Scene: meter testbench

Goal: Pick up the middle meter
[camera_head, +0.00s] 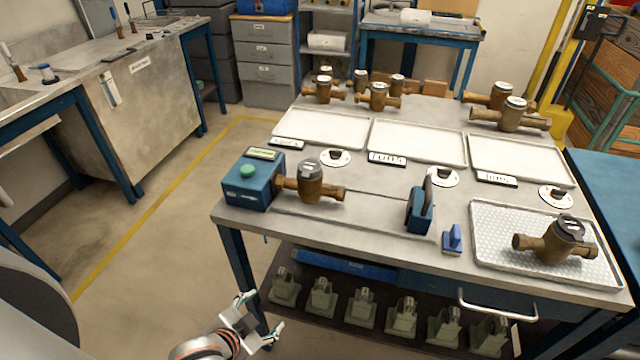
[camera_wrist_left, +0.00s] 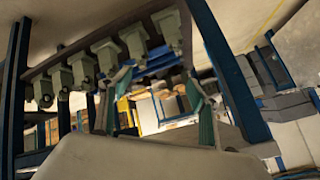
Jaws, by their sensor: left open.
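Several brass meters with grey or white tops stand on the grey bench (camera_head: 390,215). One meter (camera_head: 310,183) sits at the front left beside a teal fixture block (camera_head: 254,182). Another meter (camera_head: 555,240) lies on a patterned tray (camera_head: 490,240) at the front right. A cluster stands at the back left, with one meter (camera_head: 378,97) at its front; two stand at the back right, the nearer one (camera_head: 512,115) in front. My left gripper (camera_head: 262,312) is open and empty, low in front of the bench's left front leg. Its open fingers show in the left wrist view (camera_wrist_left: 160,105).
Three empty white trays (camera_head: 418,142) lie across the middle of the bench. A teal clamp (camera_head: 419,208) and a blue block (camera_head: 453,239) stand near the front edge. Several green fixtures (camera_head: 362,307) fill the shelf below. Open floor lies left.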

